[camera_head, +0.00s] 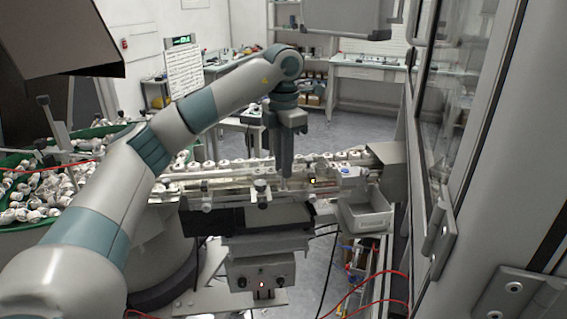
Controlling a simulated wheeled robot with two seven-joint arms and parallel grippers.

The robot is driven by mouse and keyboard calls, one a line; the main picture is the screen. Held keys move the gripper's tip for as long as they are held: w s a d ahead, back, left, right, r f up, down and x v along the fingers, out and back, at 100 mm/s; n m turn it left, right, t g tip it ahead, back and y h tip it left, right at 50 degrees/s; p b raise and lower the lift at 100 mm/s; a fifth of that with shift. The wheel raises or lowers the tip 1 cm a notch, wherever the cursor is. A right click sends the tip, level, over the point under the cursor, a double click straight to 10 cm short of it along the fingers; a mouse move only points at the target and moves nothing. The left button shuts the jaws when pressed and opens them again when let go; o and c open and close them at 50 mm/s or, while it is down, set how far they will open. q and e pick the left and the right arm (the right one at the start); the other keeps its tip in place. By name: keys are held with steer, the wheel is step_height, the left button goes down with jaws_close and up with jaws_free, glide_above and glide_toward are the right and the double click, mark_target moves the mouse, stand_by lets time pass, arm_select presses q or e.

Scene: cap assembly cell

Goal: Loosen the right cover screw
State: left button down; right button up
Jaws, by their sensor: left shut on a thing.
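My left arm comes in from the left, and its gripper (283,172) points straight down over the right half of the feed rail (225,187). Its fingers are shut at the rail cover, on the right cover screw; the fingers hide the screw itself. A pale knob-like fitting (260,186) stands on the rail just left of the gripper. White caps (239,162) lie in a row along the back of the rail. My right gripper is not in view.
A green-rimmed bowl (88,131) full of white caps is at the left. A grey bin (366,217) hangs at the rail's right end, below a grey box (387,166). A control box (262,272) is below the rail. A glass-panelled cabinet frame fills the right side.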

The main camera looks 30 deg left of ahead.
arm_select(q)
steer(key=shift+r, duration=0.1)
stand_by(0.3)
steer(key=c, duration=1.6)
jaws_free()
steer(key=shift+c, duration=0.2)
